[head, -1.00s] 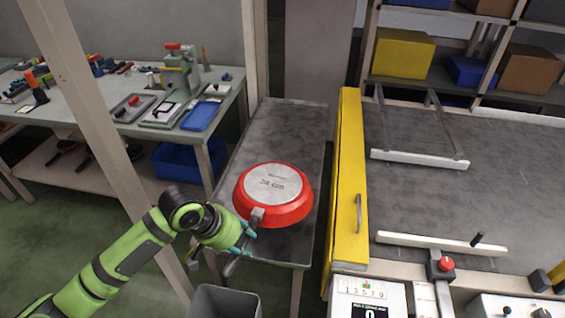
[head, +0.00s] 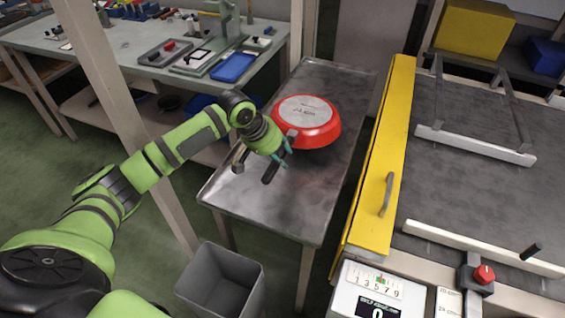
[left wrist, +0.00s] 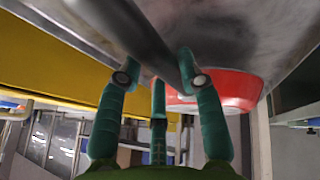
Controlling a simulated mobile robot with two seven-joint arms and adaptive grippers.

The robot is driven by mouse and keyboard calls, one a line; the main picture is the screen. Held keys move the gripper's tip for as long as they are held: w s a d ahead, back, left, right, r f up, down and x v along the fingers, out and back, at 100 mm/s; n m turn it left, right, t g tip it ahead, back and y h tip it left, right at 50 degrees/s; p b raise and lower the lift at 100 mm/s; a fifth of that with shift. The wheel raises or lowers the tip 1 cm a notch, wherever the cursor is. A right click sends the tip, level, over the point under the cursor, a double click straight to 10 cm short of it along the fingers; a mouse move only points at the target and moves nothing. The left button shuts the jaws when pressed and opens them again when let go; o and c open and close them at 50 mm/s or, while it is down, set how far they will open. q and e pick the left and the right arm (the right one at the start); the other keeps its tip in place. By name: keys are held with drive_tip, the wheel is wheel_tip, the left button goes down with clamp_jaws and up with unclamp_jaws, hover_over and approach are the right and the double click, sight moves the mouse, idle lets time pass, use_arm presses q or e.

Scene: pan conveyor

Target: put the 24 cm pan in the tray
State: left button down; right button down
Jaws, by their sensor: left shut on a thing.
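The red pan (head: 307,128) is bottom up, with its grey base facing upward. The marking on the base reads roughly as 24 cm. My left gripper (head: 277,163) is shut on the pan's dark handle (head: 240,160). The pan seems held above the grey metal table top with a raised rim (head: 262,232), where a reddish reflection shows below it. In the left wrist view the handle (left wrist: 135,38) passes between my fingers (left wrist: 158,85), and part of the red pan (left wrist: 235,88) shows behind them. I cannot tell which surface is the tray.
A yellow guard (head: 385,160) with a handle stands right of the metal table, beside the dark conveyor (head: 460,190). A grey bin (head: 222,285) stands in front. A workbench at the back left carries a grey tray (head: 165,52) and a blue tray (head: 233,66).

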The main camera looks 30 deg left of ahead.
use_arm(q)
wheel_tip(320, 180, down, 4)
drive_tip(key=shift+w+d+r, duration=0.1)
drive_tip(key=shift+w+r, duration=0.05)
drive_tip(key=shift+r, duration=0.05)
drive_tip(key=shift+f, duration=0.35)
use_arm(e)
drive_tip(key=shift+w+d, duration=0.35)
drive_tip(key=shift+d, duration=0.2)
use_arm(q)
drive_tip(key=c, duration=0.8)
unclamp_jaws()
drive_tip(key=shift+s+f, duration=0.2)
drive_tip(key=shift+r, duration=0.15)
drive_tip(key=shift+s+r, duration=0.1)
drive_tip(key=shift+r, duration=0.2)
drive_tip(key=v, duration=1.1)
drive_tip(key=shift+s+a+r, duration=0.1)
drive_tip(key=shift+a, duration=0.1)
use_arm(e)
drive_tip(key=shift+a+r, duration=0.1)
drive_tip(key=shift+r, duration=0.05)
drive_tip(key=shift+s+a, duration=0.1)
